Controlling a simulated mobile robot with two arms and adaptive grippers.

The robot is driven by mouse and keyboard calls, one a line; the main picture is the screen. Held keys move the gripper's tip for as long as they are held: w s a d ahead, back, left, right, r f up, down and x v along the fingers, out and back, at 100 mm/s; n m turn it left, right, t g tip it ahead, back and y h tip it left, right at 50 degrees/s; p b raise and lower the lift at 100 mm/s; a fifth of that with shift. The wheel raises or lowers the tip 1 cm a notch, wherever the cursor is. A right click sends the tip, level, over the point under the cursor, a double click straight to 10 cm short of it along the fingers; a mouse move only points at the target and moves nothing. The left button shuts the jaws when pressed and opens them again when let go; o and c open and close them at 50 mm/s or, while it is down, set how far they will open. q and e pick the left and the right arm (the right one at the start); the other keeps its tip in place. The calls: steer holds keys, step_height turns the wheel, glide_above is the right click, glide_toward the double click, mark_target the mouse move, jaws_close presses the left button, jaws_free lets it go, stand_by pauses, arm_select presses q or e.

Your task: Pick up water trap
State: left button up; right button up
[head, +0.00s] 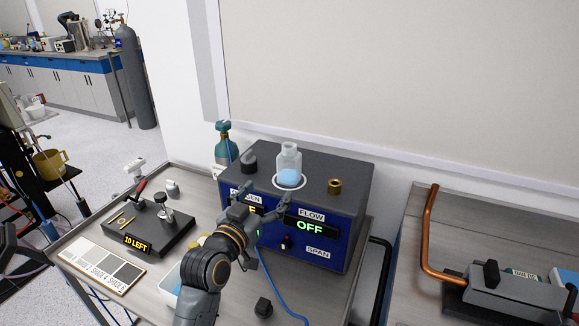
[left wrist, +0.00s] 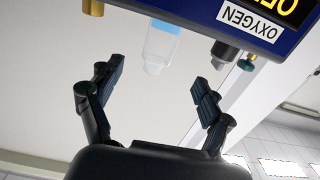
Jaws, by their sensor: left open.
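The water trap looks to be the clear bottle (head: 289,164) with pale blue liquid in its lower part, standing upright in a white ring on top of the dark blue analyzer box (head: 340,180). In the left wrist view the bottle (left wrist: 160,45) appears upside down, beyond the fingertips and between their lines. My left gripper (head: 262,196) is open and empty, in front of the box's upper front edge, apart from the bottle. Its spread fingers also show in the left wrist view (left wrist: 158,80). My right gripper is not in view.
A brass fitting (head: 334,186) and a dark knob (head: 248,162) flank the bottle on the box top. A black fixture (head: 150,228) and shade card (head: 101,264) lie on the bench. A blue cable (head: 271,285) hangs in front.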

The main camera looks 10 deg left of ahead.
mark_target(285, 170)
arm_select(q)
steer(key=w, duration=0.2)
steer(key=w+d+p, duration=0.1)
steer(key=w, duration=0.4)
steer(key=shift+w+d+r, duration=0.1)
steer(key=shift+w+d, duration=0.15)
steer(key=shift+w, duration=0.15)
steer(key=shift+w+r+p, duration=0.1)
steer(key=shift+w+p, duration=0.25)
steer(key=shift+p, duration=0.15)
steer(key=shift+w+d+f+p, duration=0.15)
steer(key=shift+w+p, duration=0.1)
steer(key=shift+w, duration=0.5)
steer(key=shift+w+d+p, duration=0.15)
steer(key=shift+w+p, duration=0.1)
steer(key=shift+w, duration=0.5)
steer(key=shift+w+d+f+p, duration=0.15)
steer(key=shift+w+p, duration=0.1)
steer(key=shift+w, duration=0.5)
steer(key=shift+r, duration=0.1)
steer(key=shift+c, duration=0.2)
steer(key=c, duration=1.2)
steer(key=shift+r, duration=0.15)
